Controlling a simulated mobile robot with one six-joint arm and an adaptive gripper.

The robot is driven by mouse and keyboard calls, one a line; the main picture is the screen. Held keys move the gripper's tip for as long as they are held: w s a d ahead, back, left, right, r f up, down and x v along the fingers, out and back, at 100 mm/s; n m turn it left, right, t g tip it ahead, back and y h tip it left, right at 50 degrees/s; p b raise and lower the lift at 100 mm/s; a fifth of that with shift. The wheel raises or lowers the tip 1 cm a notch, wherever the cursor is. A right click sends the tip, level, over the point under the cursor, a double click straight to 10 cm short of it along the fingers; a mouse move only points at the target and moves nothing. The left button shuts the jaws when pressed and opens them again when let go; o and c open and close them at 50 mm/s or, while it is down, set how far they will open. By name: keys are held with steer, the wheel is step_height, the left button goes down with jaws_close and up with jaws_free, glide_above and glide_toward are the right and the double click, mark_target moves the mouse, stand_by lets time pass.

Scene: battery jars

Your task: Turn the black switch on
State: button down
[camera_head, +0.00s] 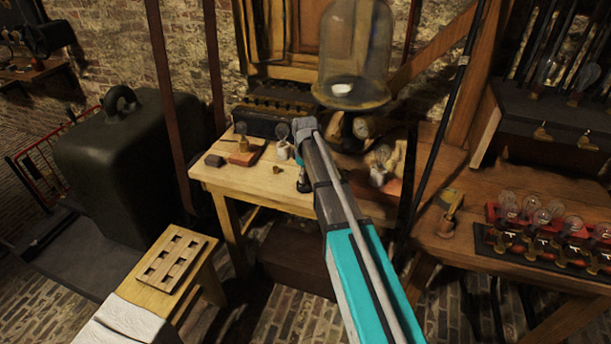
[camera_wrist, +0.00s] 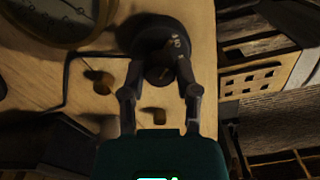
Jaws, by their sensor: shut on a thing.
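The black switch (camera_wrist: 165,38) is a round dark piece on the wooden table, at the top middle of the wrist view. It has pale marks on its face and a small knob at its near side. My gripper (camera_wrist: 161,75) reaches down to it from above, with one finger on each side, and is shut on its knob. In the head view my gripper (camera_head: 303,184) is small and dark at the front of the table, left of my arm. The switch cannot be made out clearly there, and its exact setting is too dark to read.
Small brass pieces (camera_wrist: 98,82) stand on the wooden table (camera_head: 262,187) near the switch. A round dial (camera_wrist: 55,18) lies close by. A glass bell jar (camera_head: 355,50) is behind my arm. A bench with bulbs (camera_head: 537,215) is right. A holed wooden block (camera_head: 172,260) is front left.

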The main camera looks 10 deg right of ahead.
steer(key=shift+m, duration=0.4)
steer(key=m, duration=1.6)
steer(key=shift+m, duration=0.3)
stand_by(0.5)
steer(key=shift+c, duration=1.8)
jaws_free()
